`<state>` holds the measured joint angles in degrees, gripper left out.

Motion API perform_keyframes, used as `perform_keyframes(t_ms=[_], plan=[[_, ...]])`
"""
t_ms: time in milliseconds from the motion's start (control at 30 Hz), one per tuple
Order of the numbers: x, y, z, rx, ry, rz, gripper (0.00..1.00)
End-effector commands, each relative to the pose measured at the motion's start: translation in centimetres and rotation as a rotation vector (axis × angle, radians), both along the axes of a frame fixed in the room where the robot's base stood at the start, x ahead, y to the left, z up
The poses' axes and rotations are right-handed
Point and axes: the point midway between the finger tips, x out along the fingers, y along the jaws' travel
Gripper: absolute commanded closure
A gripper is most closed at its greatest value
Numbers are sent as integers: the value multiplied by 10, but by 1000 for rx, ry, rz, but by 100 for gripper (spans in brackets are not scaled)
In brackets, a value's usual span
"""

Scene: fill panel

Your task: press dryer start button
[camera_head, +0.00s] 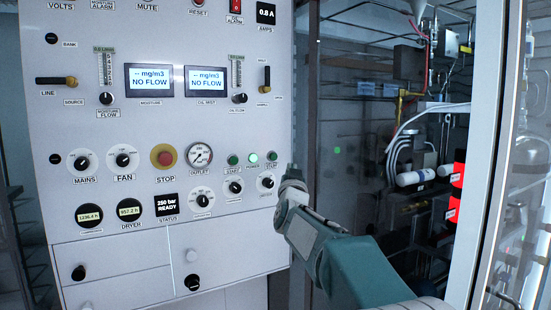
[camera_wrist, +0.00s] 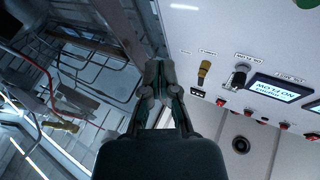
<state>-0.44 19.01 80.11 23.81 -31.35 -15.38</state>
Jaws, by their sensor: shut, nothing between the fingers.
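A row of small green buttons and a lamp sits right of the outlet gauge on the white panel (camera_head: 130,220) in the head view. The left green button (camera_head: 233,159) has a label that seems to read START. A brighter, lit green lamp (camera_head: 253,157) is in the middle. The right green button (camera_head: 271,156) has a small label partly readable as START; which one is the dryer's I cannot tell for certain. My gripper (camera_head: 291,171) is shut and empty, just right of and below the right button. In the wrist view its fingertips (camera_wrist: 158,64) are together, apart from any button.
A red STOP button (camera_head: 165,155) and the outlet gauge (camera_head: 200,155) lie to the left. Several knobs sit below, including one (camera_head: 267,181) close to my gripper. Right of the panel edge is an open bay with pipes and a white cylinder (camera_head: 416,177).

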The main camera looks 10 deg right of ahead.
Motion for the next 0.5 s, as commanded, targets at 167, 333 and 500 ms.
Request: perform_keyframes(t_ms=[167, 333, 500], plan=[[21, -13, 3, 8, -120, -72, 100], [26, -17, 4, 10, -165, -99, 100], [26, -17, 4, 11, -167, -100, 100]])
